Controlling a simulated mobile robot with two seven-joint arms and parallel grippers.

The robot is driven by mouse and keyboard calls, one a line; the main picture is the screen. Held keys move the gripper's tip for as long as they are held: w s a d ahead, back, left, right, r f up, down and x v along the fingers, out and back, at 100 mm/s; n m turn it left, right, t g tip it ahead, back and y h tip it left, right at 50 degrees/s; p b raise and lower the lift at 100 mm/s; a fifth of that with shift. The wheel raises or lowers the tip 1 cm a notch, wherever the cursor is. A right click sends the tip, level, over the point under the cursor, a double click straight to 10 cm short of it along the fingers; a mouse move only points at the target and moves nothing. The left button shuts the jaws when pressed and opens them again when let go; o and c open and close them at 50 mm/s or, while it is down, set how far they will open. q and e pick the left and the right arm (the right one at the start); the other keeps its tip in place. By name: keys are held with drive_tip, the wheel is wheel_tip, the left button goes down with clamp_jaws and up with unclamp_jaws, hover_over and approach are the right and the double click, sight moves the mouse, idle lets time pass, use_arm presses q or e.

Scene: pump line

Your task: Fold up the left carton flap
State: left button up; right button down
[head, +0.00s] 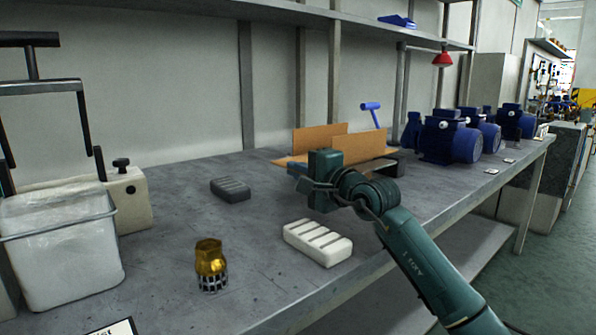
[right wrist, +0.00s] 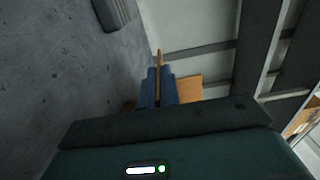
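The brown carton (head: 374,146) lies at the back of the workbench with two panels standing upright, a rear one (head: 320,136) and a front one. Its left flap (head: 284,160) sticks out low to the left, roughly flat. My right gripper (head: 296,168) reaches in from the front right, its blue fingers at this flap. In the right wrist view, the fingers (right wrist: 156,88) are close together with the thin brown flap edge (right wrist: 158,60) between them. My arm hides part of the carton's front and its inside. My left gripper is not in view.
A dark ribbed block (head: 230,189), a white ribbed block (head: 317,242) and a brass fitting (head: 210,260) lie on the bench (head: 180,240). A white bucket (head: 62,250) stands left. Several blue pumps (head: 450,138) stand right. A shelf (head: 290,12) runs above.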

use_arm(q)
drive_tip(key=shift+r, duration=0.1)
use_arm(e)
drive_tip(key=shift+r+m+p, duration=0.5)
drive_tip(key=shift+m+p, duration=0.2)
drive_tip(key=shift+p, duration=0.1)
drive_tip(key=shift+r+m+p, duration=0.15)
drive_tip(key=shift+m+p, duration=0.15)
drive_tip(key=shift+p, duration=0.05)
drive_tip(key=shift+d+r+m+p, duration=0.1)
drive_tip(key=shift+r+m+p, duration=0.15)
drive_tip(key=shift+m+p, duration=0.15)
drive_tip(key=shift+w+d+r+m+p, duration=0.15)
drive_tip(key=shift+r+m+p, duration=0.3)
drive_tip(key=shift+m+p, duration=0.65)
drive_tip(key=shift+r+m, duration=0.1)
drive_tip(key=shift+m, duration=0.2)
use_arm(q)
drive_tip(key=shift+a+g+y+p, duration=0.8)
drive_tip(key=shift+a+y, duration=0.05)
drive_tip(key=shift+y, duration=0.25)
use_arm(e)
drive_tip(key=shift+w+d+r+m, duration=0.1)
drive_tip(key=shift+d+r+m, duration=0.05)
drive_tip(key=shift+m, duration=0.55)
